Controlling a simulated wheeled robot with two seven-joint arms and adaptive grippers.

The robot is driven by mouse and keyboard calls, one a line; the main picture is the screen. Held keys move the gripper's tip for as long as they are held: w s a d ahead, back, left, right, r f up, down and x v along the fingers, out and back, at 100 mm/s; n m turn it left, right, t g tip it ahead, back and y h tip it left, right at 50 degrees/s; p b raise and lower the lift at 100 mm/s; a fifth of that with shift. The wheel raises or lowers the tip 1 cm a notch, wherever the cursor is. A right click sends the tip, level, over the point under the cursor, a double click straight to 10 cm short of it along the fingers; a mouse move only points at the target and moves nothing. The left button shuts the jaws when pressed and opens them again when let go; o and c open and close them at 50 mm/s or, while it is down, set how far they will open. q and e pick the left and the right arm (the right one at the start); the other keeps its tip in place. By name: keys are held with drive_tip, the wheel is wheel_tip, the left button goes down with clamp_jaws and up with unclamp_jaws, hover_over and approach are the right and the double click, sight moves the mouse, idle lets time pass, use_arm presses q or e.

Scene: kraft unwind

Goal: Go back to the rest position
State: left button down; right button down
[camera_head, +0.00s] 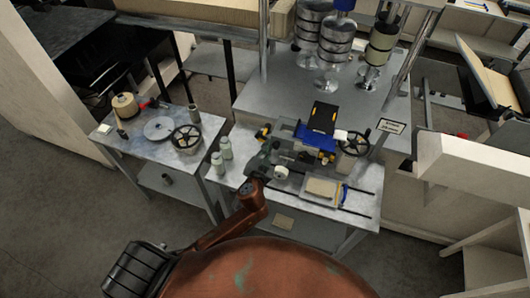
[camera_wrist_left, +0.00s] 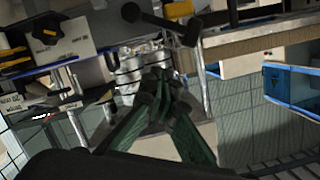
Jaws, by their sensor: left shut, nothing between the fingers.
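My left gripper (camera_head: 265,156) is over the front left part of the machine bench in the head view, at the end of my brown arm. In the left wrist view its two green fingers (camera_wrist_left: 160,86) come together at the tips, with nothing held between them. From the head view I cannot tell whether it touches the machine beside it. My right gripper is not in view.
The blue and black machine (camera_head: 318,137) with a handwheel (camera_head: 355,144) stands close right of the gripper. Grey-green bottles (camera_head: 225,148) stand just left. A side table (camera_head: 111,139) holds a spool (camera_head: 124,105) and a wheel (camera_head: 186,138). Metal canisters (camera_head: 335,40) stand behind.

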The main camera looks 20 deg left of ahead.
use_arm(q)
drive_tip(key=s+a+f+n+g, duration=0.1)
drive_tip(key=s+a+f+g, duration=0.15)
drive_tip(key=s, duration=0.25)
drive_tip(key=s+a+f+n+g+y, duration=0.1)
drive_tip(key=s+a+f, duration=0.2)
drive_tip(key=s, duration=0.3)
drive_tip(key=s+a+f+n+g, duration=0.1)
drive_tip(key=s+a+f+g, duration=0.15)
drive_tip(key=s, duration=0.25)
drive_tip(key=s+a+f+g+h, duration=0.1)
drive_tip(key=s+f+g+h, duration=0.2)
drive_tip(key=s, duration=0.7)
drive_tip(key=s+a+f+g, duration=0.1)
drive_tip(key=s+f+g, duration=0.3)
drive_tip(key=s, duration=0.6)
wheel_tip(320, 180, down, 38)
drive_tip(key=d+r+b, duration=0.1)
drive_tip(key=d+b, duration=0.1)
drive_tip(key=b, duration=0.6)
drive_tip(key=s+f+b, duration=0.3)
drive_tip(key=s+f, duration=0.7)
drive_tip(key=f, duration=0.2)
drive_tip(key=s+f+g+b, duration=0.1)
drive_tip(key=s+f+b, duration=0.2)
drive_tip(key=s+f, duration=0.7)
wheel_tip(320, 180, down, 3)
drive_tip(key=shift+s+a+r+m+h, duration=0.2)
drive_tip(key=shift+s+m+h, duration=0.1)
drive_tip(key=shift+h, duration=0.1)
